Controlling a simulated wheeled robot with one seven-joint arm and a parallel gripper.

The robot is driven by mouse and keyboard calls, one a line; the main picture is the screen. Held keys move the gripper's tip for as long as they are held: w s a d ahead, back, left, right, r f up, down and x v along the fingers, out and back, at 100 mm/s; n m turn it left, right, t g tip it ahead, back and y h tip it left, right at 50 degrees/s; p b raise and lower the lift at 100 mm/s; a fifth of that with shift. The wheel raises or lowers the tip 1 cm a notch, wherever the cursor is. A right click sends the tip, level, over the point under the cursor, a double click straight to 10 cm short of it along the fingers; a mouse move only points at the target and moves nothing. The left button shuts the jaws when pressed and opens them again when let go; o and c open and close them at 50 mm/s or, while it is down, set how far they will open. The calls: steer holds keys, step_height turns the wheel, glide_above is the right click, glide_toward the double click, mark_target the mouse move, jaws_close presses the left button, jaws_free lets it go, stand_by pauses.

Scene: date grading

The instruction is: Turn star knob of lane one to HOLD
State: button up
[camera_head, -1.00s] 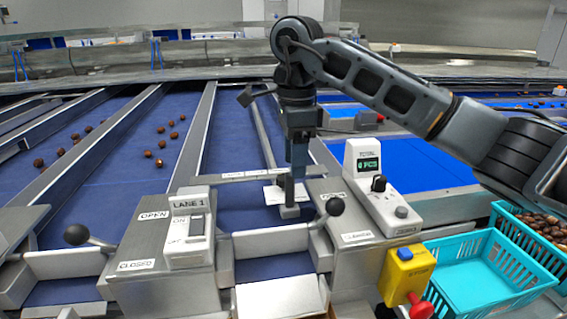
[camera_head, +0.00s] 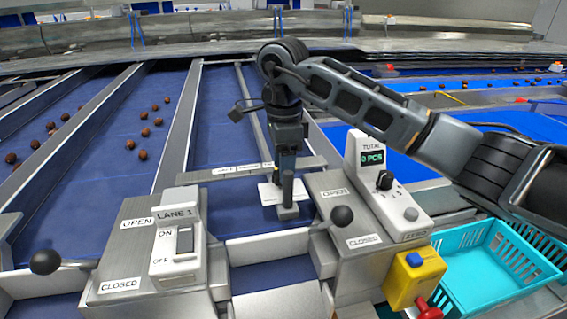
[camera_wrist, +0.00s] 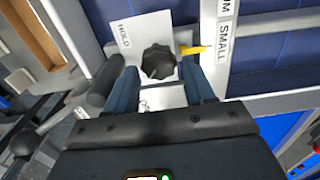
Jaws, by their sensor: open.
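The dark star knob (camera_wrist: 158,62) shows in the wrist view between the two blue fingers of my gripper (camera_wrist: 159,70). My gripper is open, with a finger on each side of the knob; whether either touches it I cannot tell. A yellow pointer (camera_wrist: 193,50) sticks out from the knob to the right, towards the SMALL label (camera_wrist: 223,42). The word HOLD is on the white plate (camera_wrist: 140,32) behind the knob, to the upper left. In the head view my gripper (camera_head: 287,200) hangs down over the white plate (camera_head: 267,194), and the knob is hidden.
The LANE 1 switch box (camera_head: 180,238) stands left of my gripper. Ball-ended levers stand at left (camera_head: 45,262) and right (camera_head: 342,216). The TOTAL counter (camera_head: 372,160) reads 0 PCS.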

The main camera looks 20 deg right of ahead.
steer(key=shift+f, duration=0.5)
steer(key=c, duration=0.8)
